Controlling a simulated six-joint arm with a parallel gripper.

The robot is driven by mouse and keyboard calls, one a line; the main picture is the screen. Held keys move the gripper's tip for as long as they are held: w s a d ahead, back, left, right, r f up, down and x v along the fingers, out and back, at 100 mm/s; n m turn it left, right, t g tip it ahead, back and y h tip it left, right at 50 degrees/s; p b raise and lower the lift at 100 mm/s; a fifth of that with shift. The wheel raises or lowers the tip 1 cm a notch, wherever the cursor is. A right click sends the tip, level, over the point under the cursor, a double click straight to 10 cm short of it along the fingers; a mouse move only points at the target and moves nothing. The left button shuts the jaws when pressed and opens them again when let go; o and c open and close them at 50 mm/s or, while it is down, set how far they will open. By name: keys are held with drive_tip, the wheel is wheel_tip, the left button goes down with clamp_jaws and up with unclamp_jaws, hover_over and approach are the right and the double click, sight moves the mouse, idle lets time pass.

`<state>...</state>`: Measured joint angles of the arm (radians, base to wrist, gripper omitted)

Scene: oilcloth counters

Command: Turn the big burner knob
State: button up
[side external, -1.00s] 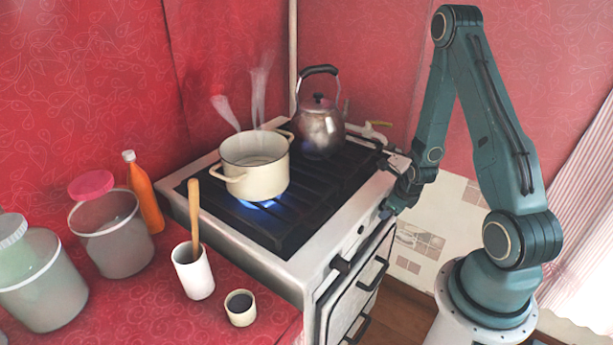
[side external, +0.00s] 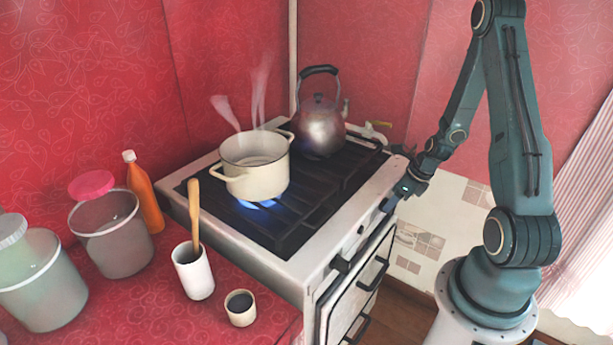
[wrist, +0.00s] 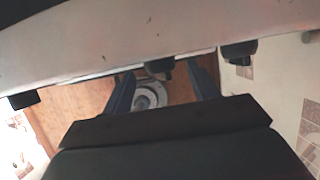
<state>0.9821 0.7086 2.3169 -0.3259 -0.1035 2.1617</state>
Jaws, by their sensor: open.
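The white stove (side external: 340,228) has black knobs along its front edge. In the side view one knob (side external: 341,264) shows near the front corner. My gripper (side external: 398,197) is at the stove's front edge, farther back. In the wrist view a middle knob (wrist: 157,68) shows between the fingers of my open gripper (wrist: 162,76), with space on both sides. Another knob (wrist: 239,52) is to its right, and a dark one (wrist: 24,98) is at far left. I cannot tell which is the big burner knob, nor whether the fingers touch anything.
A steaming cream pot (side external: 255,178) stands over a lit blue flame. A metal kettle (side external: 320,132) is behind it. Oven handles (side external: 374,274) stick out below the knobs. An orange bottle (side external: 146,198), jars and cups stand on the red counter at left.

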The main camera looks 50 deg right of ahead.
drive_tip(key=v, duration=1.1)
drive_tip(key=w+a+n+g, duration=0.2)
drive_tip(key=a+n, duration=0.3)
drive_tip(key=n, duration=0.4)
drive_tip(key=w+a+f+n+g, duration=0.1)
drive_tip(key=a+n+g, duration=0.1)
drive_tip(key=a+n, duration=0.4)
drive_tip(key=n, duration=0.3)
drive_tip(key=shift+w+f, duration=0.3)
drive_tip(key=shift+w, duration=0.1)
drive_tip(key=shift+a, duration=0.1)
drive_tip(key=s+d+r+m+t, duration=0.1)
drive_tip(key=s+d+m+t, duration=0.3)
drive_tip(key=d+m, duration=0.7)
drive_tip(key=m, duration=0.7)
